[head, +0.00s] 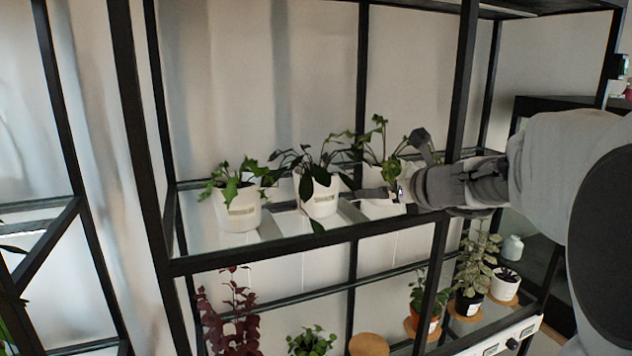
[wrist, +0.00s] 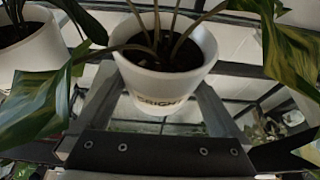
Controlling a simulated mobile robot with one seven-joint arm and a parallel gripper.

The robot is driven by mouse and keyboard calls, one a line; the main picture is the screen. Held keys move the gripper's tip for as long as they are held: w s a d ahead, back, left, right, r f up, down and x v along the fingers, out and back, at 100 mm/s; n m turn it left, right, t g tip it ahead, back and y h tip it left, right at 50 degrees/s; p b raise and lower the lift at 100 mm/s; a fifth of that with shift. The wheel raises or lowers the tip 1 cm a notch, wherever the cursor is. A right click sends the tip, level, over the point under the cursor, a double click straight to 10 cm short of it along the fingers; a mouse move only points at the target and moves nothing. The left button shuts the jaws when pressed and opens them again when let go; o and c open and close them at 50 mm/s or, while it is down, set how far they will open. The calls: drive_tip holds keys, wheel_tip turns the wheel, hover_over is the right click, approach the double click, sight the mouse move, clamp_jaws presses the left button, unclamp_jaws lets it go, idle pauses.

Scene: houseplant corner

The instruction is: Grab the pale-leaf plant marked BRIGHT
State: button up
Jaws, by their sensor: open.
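The plant marked BRIGHT stands in a white pot (wrist: 165,82) in the middle of the wrist view. Its label is partly readable, and its broad leaves are green with pale yellow patches. In the head view this appears to be the right-hand white pot (head: 378,209) on the upper shelf, partly covered by my gripper (head: 394,168). In the wrist view my gripper (wrist: 154,88) is open, with one finger on each side of the pot. I cannot tell whether either finger touches it.
Two similar white pots, one at left (head: 236,210) and one in the middle (head: 319,194), stand on the glass shelf (head: 278,226). The middle one is close to my gripper. A black frame post (head: 461,90) rises by my wrist. More plants (head: 476,265) stand on the lower shelf.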

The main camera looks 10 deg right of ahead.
drive_tip(key=shift+s, duration=0.1)
drive_tip(key=shift+c, duration=0.6)
drive_tip(key=c, duration=1.2)
drive_tip(key=shift+r, duration=0.15)
drive_tip(key=shift+c, duration=0.4)
